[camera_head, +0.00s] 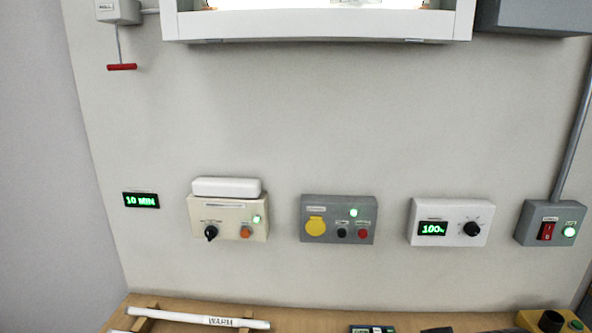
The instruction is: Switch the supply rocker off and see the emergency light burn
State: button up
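The red supply rocker (547,231) sits on a grey box (533,209) at the right of the wall panel. A green lamp (569,232) beside it glows. A white rounded lamp body (226,187), which looks like the emergency light, sits atop a cream box (228,222) at left centre. It shows no clear glow. The cream box has a black selector (211,233), an orange button (246,232) and a lit green lamp (257,219). A large luminaire (318,25) at the top is lit. My gripper is not in view.
A grey box (339,220) with a yellow round cover and a white dimmer box (449,222) reading 100% sit between. A display (141,200) reads 10 MIN. A red pull handle (122,67) hangs upper left. A wooden bench (300,318) holds a WARM tube (199,317).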

aim_at(546, 231)
jog(key=l+z, duration=0.15)
jog(key=z, duration=1)
